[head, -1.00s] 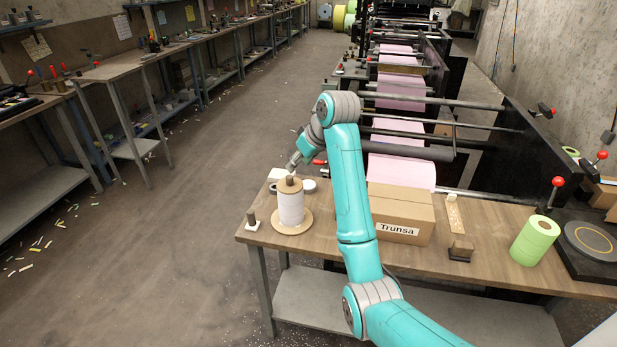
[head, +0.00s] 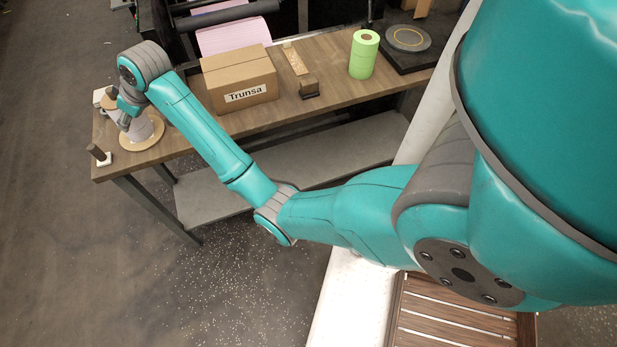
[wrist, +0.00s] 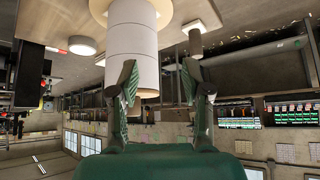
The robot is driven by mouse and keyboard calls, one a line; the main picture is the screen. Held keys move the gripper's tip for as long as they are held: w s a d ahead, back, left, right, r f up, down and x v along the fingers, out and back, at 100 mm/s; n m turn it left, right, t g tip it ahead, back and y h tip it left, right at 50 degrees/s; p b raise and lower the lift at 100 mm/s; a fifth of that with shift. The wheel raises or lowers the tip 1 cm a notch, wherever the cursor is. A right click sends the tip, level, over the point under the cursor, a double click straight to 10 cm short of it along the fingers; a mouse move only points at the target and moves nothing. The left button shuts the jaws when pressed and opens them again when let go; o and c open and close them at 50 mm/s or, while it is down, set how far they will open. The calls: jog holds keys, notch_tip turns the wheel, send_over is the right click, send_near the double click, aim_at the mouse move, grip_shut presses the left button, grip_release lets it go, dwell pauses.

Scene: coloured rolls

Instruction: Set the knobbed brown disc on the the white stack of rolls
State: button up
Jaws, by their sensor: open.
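The white stack of rolls (head: 141,131) stands upright on a round tan base (head: 156,140) at the table's left end. It hangs upside down in the wrist view (wrist: 132,55). The knobbed brown disc (head: 112,103) appears to lie on top of the stack, partly hidden by my gripper in the head view. In the wrist view only a thin tan rim shows at the stack's end. My gripper (wrist: 160,76) is open, its fingers apart near the stack's top end. I cannot tell whether either finger touches the disc or the stack.
A brown post on a white base (head: 100,155) stands at the table's front left corner. A white round object (wrist: 82,45) is near the stack.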

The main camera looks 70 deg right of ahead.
jog(key=s+a+f+t, duration=0.1)
jog(key=s+a+f, duration=0.3)
jog(key=f, duration=0.3)
jog(key=s+a+f, duration=0.3)
jog(key=s+f, duration=0.2)
jog(key=f, duration=0.2)
jog(key=s+a+f+m+t+h, duration=0.1)
jog(key=s+a+f, duration=0.2)
jog(key=s, duration=0.5)
jog(key=s+a+f+t, duration=0.1)
jog(key=s+a+f, duration=0.3)
jog(key=s, duration=0.4)
jog(key=s+a+r+t, duration=0.1)
jog(key=s+r, duration=0.4)
jog(key=s, duration=0.4)
jog(key=s+a+r+t, duration=0.1)
jog(key=s+r, duration=0.4)
jog(key=s, duration=0.5)
jog(key=s+a+r+t, duration=0.2)
jog(key=s+r, duration=0.3)
jog(key=s, duration=0.4)
jog(key=shift+s+a+n+y, duration=0.3)
jog(key=shift+a+n+y, duration=0.1)
jog(key=shift+a, duration=0.25)
